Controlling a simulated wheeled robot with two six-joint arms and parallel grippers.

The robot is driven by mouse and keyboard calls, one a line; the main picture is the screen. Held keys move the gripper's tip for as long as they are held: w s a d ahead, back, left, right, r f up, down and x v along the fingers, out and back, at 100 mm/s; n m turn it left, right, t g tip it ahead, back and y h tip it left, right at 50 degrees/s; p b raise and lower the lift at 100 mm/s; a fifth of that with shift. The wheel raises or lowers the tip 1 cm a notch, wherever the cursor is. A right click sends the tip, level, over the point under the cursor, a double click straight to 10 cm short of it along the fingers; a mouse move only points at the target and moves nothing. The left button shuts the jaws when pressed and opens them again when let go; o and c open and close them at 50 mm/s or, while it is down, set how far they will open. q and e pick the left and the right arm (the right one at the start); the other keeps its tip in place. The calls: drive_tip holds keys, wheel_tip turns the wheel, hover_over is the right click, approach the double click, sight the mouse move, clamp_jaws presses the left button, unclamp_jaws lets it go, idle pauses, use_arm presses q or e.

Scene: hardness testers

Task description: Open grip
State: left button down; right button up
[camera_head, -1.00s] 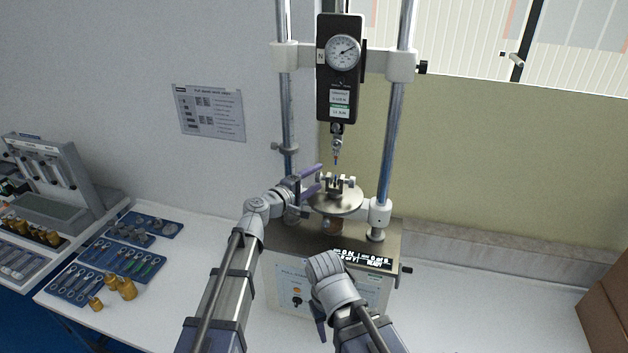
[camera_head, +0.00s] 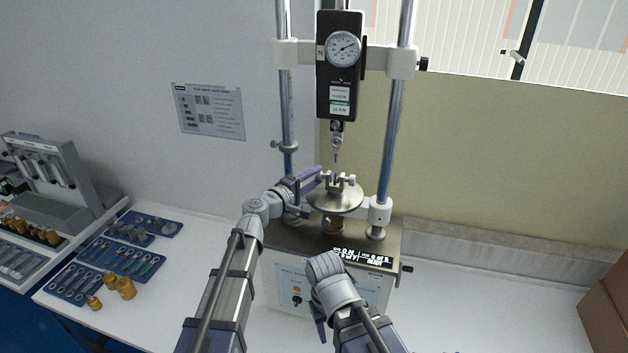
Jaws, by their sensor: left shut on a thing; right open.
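The grip (camera_head: 342,183) is a small metal clamp with pale side knobs, standing on the round metal plate (camera_head: 336,200) of the test stand. My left gripper (camera_head: 318,174) comes in from the left at the grip's height. Its fingers are shut on the grip's left knob, which they partly hide. A thin upper fitting (camera_head: 336,147) hangs from the force gauge (camera_head: 341,65) above the grip. My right gripper (camera_head: 320,328) is low in front of the stand, open, pointing down, and mostly hidden by its own wrist.
The stand's base (camera_head: 385,240) has a lit display (camera_head: 362,257) and a front panel. Blue trays (camera_head: 122,262) of parts and brass pieces (camera_head: 122,287) lie at left. Brown boxes (camera_head: 605,310) stand at far right. The white bench (camera_head: 490,300) between stand and boxes is clear.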

use_arm(q)
drive_tip(key=f+m+t+h+b, duration=0.1)
drive_tip(key=b, duration=0.4)
drive_tip(key=shift+f+t+h, duration=0.1)
drive_tip(key=shift+t+h, duration=0.2)
drive_tip(key=shift+t, duration=0.1)
drive_tip(key=shift+r+m+t+h+b, duration=0.25)
drive_tip(key=shift+m+t+h+b, duration=0.05)
drive_tip(key=shift+b, duration=0.4)
drive_tip(key=c, duration=0.5)
unclamp_jaws()
drive_tip(key=shift+r, duration=0.1)
